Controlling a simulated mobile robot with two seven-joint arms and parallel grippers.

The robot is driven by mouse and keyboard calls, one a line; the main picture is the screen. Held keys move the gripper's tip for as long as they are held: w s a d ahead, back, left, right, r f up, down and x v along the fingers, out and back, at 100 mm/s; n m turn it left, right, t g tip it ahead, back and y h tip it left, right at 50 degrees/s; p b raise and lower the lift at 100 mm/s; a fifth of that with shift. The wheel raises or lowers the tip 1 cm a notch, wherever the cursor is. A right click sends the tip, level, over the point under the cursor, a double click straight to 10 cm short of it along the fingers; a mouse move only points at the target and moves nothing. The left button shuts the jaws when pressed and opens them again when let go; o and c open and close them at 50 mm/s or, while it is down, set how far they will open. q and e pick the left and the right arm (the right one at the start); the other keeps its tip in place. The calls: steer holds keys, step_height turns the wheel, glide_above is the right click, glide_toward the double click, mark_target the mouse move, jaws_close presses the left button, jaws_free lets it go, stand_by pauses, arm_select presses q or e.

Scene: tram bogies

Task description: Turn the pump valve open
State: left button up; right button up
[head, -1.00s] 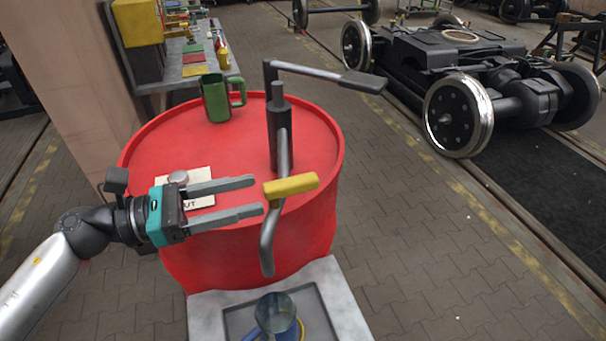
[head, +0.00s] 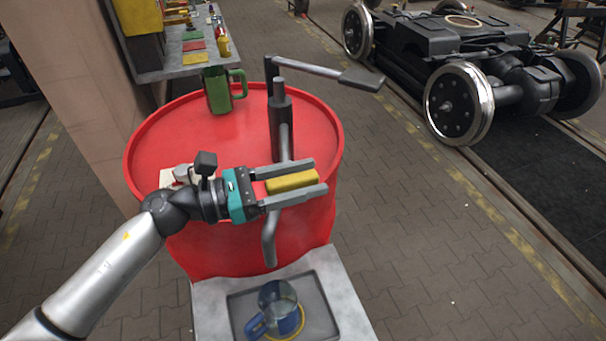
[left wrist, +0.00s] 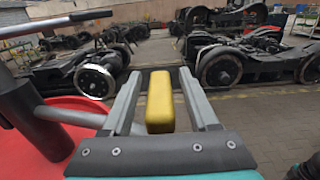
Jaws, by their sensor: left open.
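The pump valve's yellow handle (head: 292,182) sits on the bent grey spout pipe (head: 269,240) of the dark pump (head: 281,120), which stands on the red drum (head: 180,135). My left gripper (head: 320,178) is open, with one finger on each side of the yellow handle. In the left wrist view the yellow handle (left wrist: 160,103) lies between the two fingers, with a visible gap to each. My right gripper is in neither view.
A blue jug (head: 284,318) stands in a grey tray (head: 212,300) below the spout. A green jug (head: 219,92) stands on the drum. The pump's crank lever (head: 330,72) reaches right. A bench (head: 185,62) stands behind; bogies (head: 440,45) stand back right.

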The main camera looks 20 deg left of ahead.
arm_select(q)
jaws_close()
stand_by(0.3)
stand_by(1.1)
